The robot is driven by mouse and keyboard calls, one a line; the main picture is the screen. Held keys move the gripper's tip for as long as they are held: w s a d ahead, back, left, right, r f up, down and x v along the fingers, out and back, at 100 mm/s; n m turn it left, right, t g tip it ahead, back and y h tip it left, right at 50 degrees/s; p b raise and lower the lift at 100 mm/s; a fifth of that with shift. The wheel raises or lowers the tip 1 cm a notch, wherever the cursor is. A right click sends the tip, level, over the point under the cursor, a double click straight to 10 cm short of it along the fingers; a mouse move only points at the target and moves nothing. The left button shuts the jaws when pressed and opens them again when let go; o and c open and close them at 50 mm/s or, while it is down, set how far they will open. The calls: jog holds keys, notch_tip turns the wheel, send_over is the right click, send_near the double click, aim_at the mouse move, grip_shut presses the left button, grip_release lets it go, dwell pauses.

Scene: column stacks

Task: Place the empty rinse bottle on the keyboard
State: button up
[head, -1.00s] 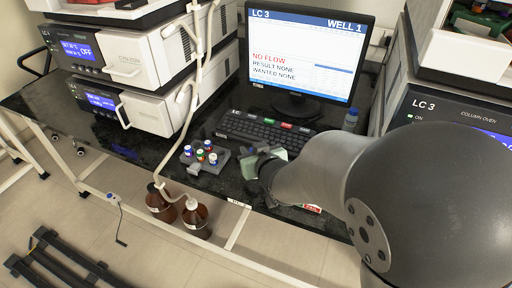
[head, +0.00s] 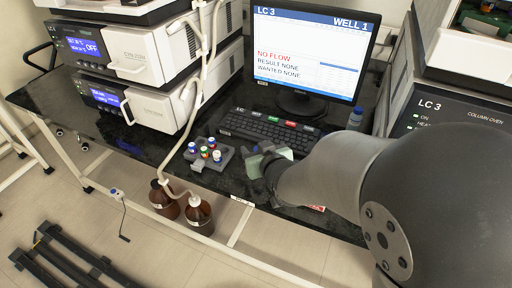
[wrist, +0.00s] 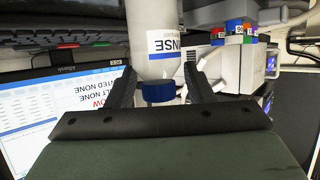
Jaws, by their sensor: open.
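A translucent white bottle (wrist: 153,30) with a blue cap (wrist: 159,92) and a label whose visible letters read "NSE" fills the middle of the wrist view, which appears upside down. My gripper (wrist: 160,84) is open, its two dark fingers on either side of the bottle's cap end. Whether they touch it is unclear. In the head view my gripper (head: 268,168) is over the bench in front of the black keyboard (head: 268,130), and I cannot make out this bottle there. The keyboard also shows at the wrist view's upper left (wrist: 60,37).
A monitor (head: 305,55) stands behind the keyboard. A grey vial rack (head: 209,156) sits left of my gripper. White instruments (head: 140,50) stand left. Brown bottles (head: 200,215) are below the bench edge.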

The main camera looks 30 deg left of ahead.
jog(key=v, duration=1.1)
